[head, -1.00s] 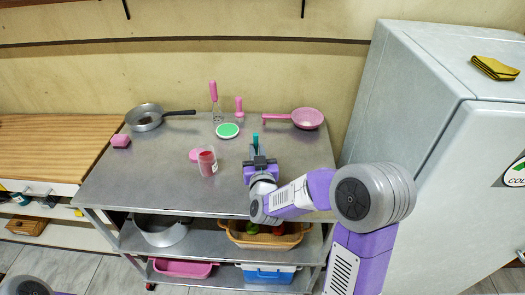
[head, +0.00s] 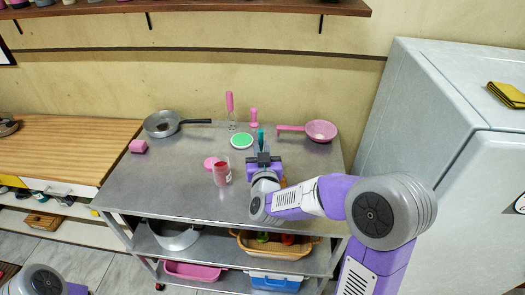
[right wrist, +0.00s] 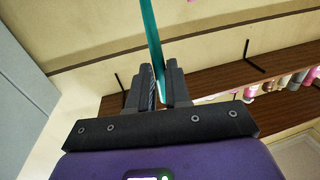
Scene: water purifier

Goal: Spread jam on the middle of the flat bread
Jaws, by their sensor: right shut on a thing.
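A clear jar of red jam (head: 221,175) stands open on the metal table, with a round pink lid (head: 211,163) beside it. My right gripper (head: 263,157) is right of the jar, above the table, shut on a thin teal utensil (head: 261,138) that points up and away. In the right wrist view the teal utensil (right wrist: 153,45) rises between the fingers (right wrist: 159,88). I cannot make out the flat bread; a small tan patch (head: 283,183) shows beside my right arm, mostly hidden. My left gripper is out of view.
The metal table (head: 150,190) also holds a grey pan (head: 162,124), a pink pan (head: 320,131), a pink sponge (head: 138,146), a green-centred white dish (head: 242,141) and a pink-handled whisk (head: 230,103). A fridge (head: 430,110) stands to the right. The table's left front is clear.

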